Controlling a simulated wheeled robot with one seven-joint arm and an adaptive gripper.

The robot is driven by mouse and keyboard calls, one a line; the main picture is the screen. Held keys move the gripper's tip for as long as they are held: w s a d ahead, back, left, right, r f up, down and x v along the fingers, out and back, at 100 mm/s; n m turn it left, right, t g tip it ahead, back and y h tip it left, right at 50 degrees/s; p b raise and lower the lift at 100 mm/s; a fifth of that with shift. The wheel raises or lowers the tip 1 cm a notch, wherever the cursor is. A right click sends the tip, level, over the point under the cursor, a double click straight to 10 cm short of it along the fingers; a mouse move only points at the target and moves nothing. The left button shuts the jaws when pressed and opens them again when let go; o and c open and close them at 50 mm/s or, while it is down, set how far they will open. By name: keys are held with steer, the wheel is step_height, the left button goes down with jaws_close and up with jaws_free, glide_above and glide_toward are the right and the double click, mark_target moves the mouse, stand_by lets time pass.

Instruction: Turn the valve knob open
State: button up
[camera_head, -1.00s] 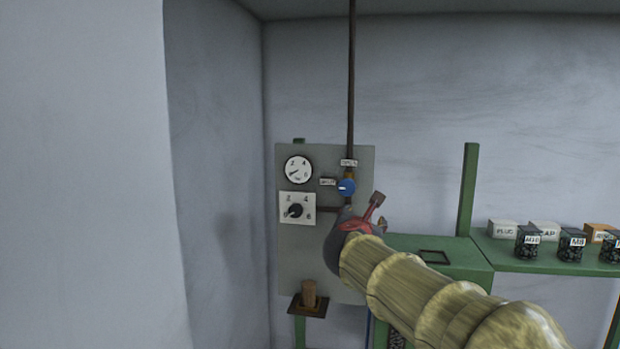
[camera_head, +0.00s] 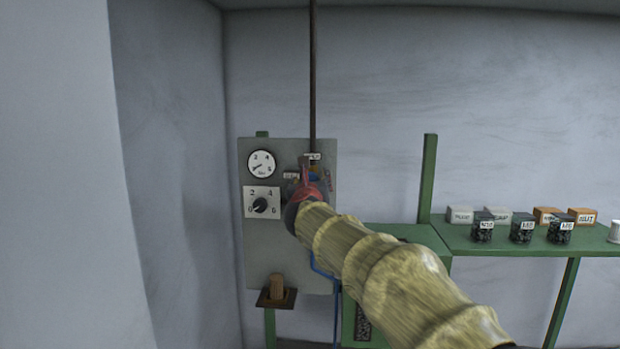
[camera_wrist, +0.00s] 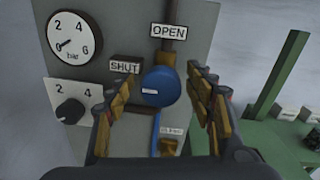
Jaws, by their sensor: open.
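The valve knob is a round blue knob (camera_wrist: 160,87) with a small pale mark, on a pipe on the grey panel (camera_wrist: 110,20). An OPEN label (camera_wrist: 169,31) is above it and a SHUT label (camera_wrist: 125,66) to its left. My gripper (camera_wrist: 172,100) is open, with one finger on each side of the knob in the wrist view. I cannot tell whether either finger touches it. In the head view my gripper (camera_head: 308,178) is in front of the valve and hides most of the knob.
A pressure gauge (camera_head: 261,164) and a black dial (camera_head: 260,205) are left of the valve. A wooden peg (camera_head: 277,287) stands on a small bracket below. To the right, a green shelf (camera_head: 500,240) holds several labelled boxes and jars.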

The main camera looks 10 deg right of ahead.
steer(key=shift+w+d, duration=0.1)
steer(key=shift+w, duration=0.05)
steer(key=shift+c, duration=0.6)
steer(key=c, duration=1.1)
